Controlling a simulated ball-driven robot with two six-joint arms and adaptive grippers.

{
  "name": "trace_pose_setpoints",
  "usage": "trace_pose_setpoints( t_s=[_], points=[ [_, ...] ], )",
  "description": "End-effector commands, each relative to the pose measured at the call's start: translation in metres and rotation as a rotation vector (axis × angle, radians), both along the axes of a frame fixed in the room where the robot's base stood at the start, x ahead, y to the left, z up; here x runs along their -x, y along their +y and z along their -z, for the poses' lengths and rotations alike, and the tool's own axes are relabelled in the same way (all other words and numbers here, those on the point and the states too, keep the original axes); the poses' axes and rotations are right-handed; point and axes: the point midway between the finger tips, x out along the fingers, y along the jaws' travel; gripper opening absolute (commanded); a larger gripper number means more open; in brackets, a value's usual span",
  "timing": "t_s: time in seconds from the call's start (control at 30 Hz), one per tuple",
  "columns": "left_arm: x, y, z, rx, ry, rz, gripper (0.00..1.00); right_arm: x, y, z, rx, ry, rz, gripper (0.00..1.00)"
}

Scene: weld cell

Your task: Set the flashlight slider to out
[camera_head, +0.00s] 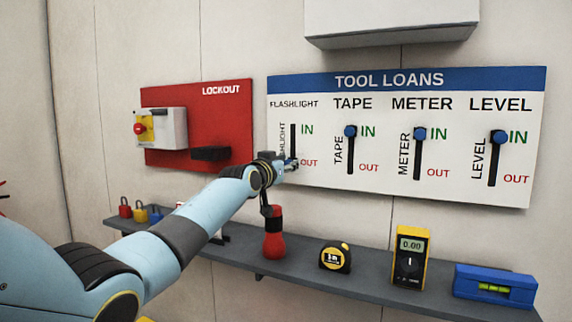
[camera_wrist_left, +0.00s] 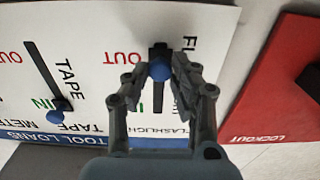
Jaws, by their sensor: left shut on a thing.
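The TOOL LOANS board (camera_head: 400,185) hangs on the wall with several vertical sliders. The flashlight slider's slot (camera_head: 293,138) is at the board's left, with its upper part bare beside IN. Its blue knob (camera_wrist_left: 160,70) shows in the left wrist view between my fingers, level with the OUT label (camera_wrist_left: 122,58). My left gripper (camera_head: 291,164) is shut on this knob at the lower part of the slot; it also shows in the wrist view (camera_wrist_left: 160,73). In the head view the gripper mostly hides the knob. My right gripper is out of view.
The tape (camera_head: 350,131), meter (camera_head: 420,133) and level (camera_head: 498,136) knobs are at IN. A shelf (camera_head: 300,268) below holds a red flashlight (camera_head: 273,243), tape measure (camera_head: 335,257), yellow meter (camera_head: 410,257) and blue level (camera_head: 494,287). A red LOCKOUT board (camera_head: 225,120) is left.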

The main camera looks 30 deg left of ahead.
Motion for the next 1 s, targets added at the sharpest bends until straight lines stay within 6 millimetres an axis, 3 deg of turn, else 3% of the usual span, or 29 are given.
trace_pose_setpoints(
  t_s=[0.03,0.3,0.33,0.5,0.8,1.0],
  points=[
    [0.000,0.000,0.007,0.000,0.006,0.000,0.00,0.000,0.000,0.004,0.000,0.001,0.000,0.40],
    [0.001,0.000,0.007,0.002,0.011,0.000,0.00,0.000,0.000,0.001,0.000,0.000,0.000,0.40],
    [0.001,0.000,0.008,0.002,0.012,0.000,0.27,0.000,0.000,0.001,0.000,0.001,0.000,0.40],
    [0.000,0.000,0.006,0.001,0.009,0.000,0.46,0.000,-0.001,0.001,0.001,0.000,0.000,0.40],
    [0.002,0.000,0.004,0.000,0.005,0.000,0.46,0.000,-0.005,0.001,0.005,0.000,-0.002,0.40],
    [0.025,-0.001,0.005,-0.003,0.005,0.001,0.46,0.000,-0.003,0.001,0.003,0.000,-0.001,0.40]
  ],
)
